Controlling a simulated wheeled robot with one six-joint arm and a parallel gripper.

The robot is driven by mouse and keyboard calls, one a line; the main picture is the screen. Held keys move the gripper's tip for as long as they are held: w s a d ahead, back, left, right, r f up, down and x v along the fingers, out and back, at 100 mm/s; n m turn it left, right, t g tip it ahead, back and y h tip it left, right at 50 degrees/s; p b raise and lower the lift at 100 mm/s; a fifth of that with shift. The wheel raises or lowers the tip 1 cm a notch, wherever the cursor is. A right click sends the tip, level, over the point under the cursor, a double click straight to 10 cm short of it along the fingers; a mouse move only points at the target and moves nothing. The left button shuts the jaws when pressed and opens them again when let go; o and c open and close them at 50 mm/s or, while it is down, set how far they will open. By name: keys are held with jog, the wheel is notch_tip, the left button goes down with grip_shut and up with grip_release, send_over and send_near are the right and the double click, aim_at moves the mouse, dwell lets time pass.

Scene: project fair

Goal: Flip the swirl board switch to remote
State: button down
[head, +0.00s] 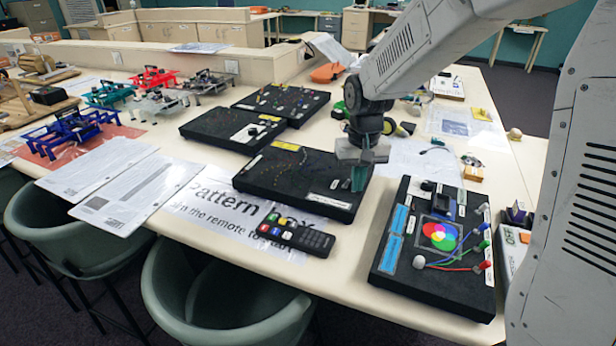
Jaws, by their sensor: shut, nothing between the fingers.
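Several black electronics boards lie on the cream table, and I cannot tell by label which is the swirl board. The front middle board (272,178) has a faint curve of small lights and pale labels; its switch is hidden or too small to make out. My gripper (358,182) points down with its teal fingers shut and empty. The fingertips are over or at the right edge of this board; I cannot tell whether they touch it. A black remote (296,236) with coloured buttons lies in front, on a printed sheet (232,216) reading "Pattern Box".
A black board (408,285) with overlapping colour circles, wires and knobs is at right. Two more black boards (217,123) (302,92) lie behind. Red, teal and blue frame devices (62,139) and paper sheets (135,205) are at left. Green chairs (75,225) stand along the front edge.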

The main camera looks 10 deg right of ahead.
jog(key=shift+w+a, duration=0.45)
jog(key=shift+a, duration=0.2)
notch_tip(320, 180, up, 7)
jog(key=shift+s+d, duration=0.2)
jog(key=shift+d, duration=0.1)
dwell(0.7)
jog(key=s, duration=0.1)
jog(key=s+f, duration=0.1)
jog(key=shift+s+d+g, duration=0.1)
jog(key=shift+s+g, duration=0.2)
jog(key=shift+g, duration=0.1)
jog(key=s+d+r+t, duration=0.1)
jog(key=s+d+r, duration=0.1)
jog(key=s, duration=1.1)
jog(key=s+d+r+t, duration=0.1)
jog(key=s+r, duration=0.3)
jog(key=s, duration=0.9)
jog(key=shift+d+r+n, duration=0.15)
jog(key=shift+d+n, duration=0.25)
